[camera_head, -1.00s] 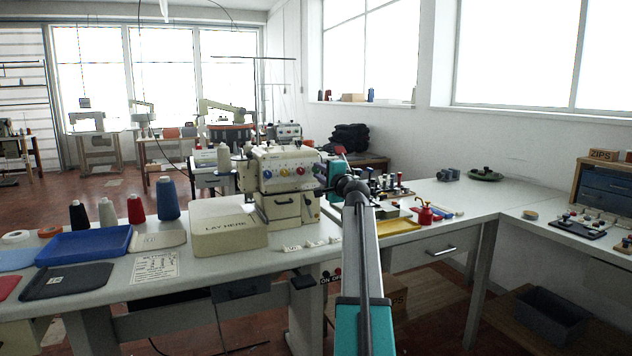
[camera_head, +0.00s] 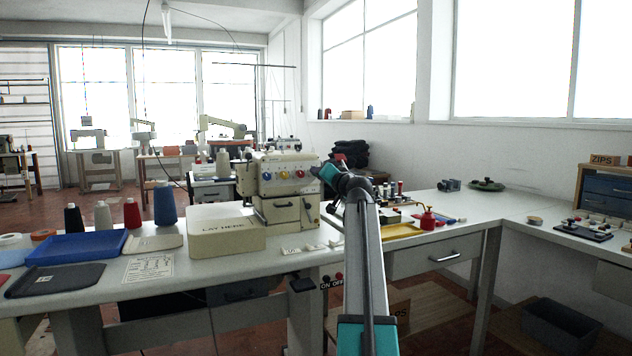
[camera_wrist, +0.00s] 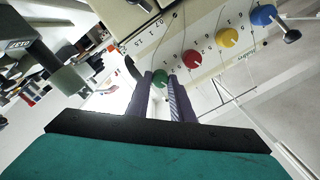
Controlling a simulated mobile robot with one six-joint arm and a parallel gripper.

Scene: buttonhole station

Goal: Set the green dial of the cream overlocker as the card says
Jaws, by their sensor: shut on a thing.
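The cream overlocker (camera_head: 285,207) stands on the long white table, with a row of coloured dials on its front. In the wrist view the green dial (camera_wrist: 160,77) sits between my two fingertips, and my gripper (camera_wrist: 161,80) is shut on it. Small numbers are printed by the dials, but the green dial's setting cannot be read. In the head view my gripper (camera_head: 323,174) reaches the right end of the row and hides the green dial. A white printed card (camera_head: 150,268) lies on the table to the left; its writing is too small to read.
The red dial (camera_wrist: 192,59) is close beside my fingers, then the yellow dial (camera_wrist: 227,38) and blue dial (camera_wrist: 263,15). A cream box lettered LAY HERE (camera_head: 226,232) stands left of the overlocker. A red oil can (camera_head: 427,218) and yellow tray (camera_head: 401,230) are right of my arm.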

